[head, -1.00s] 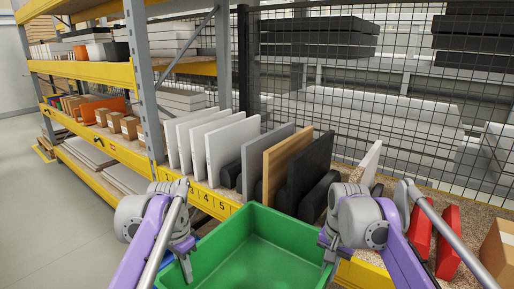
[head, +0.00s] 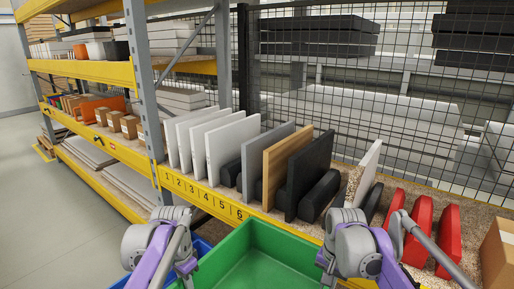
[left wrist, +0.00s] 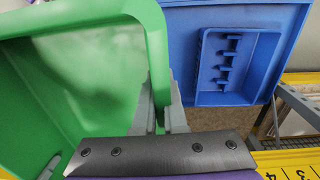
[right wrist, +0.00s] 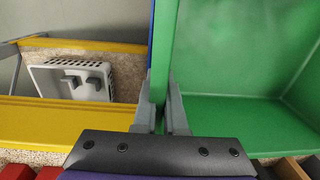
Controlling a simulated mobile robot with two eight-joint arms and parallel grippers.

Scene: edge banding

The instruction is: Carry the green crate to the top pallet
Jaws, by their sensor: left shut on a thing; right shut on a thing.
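The green crate (head: 262,262) is at the bottom of the head view, in front of the shelf edge, and looks empty inside. My left gripper (left wrist: 160,105) is shut on its wall at one side in the left wrist view. My right gripper (right wrist: 161,108) is shut on the opposite wall in the right wrist view. In the head view the fingertips are largely out of frame. A blue crate (left wrist: 215,65) lies beside or below the green one in the left wrist view. I cannot identify the top pallet in these views.
A shelf with a yellow numbered beam (head: 205,195) holds upright panels (head: 232,140) right ahead of the crate. Red blocks (head: 421,225) and a cardboard box (head: 497,255) stand at right. A light grey basket (right wrist: 75,78) shows in the right wrist view. Floor at left is clear.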

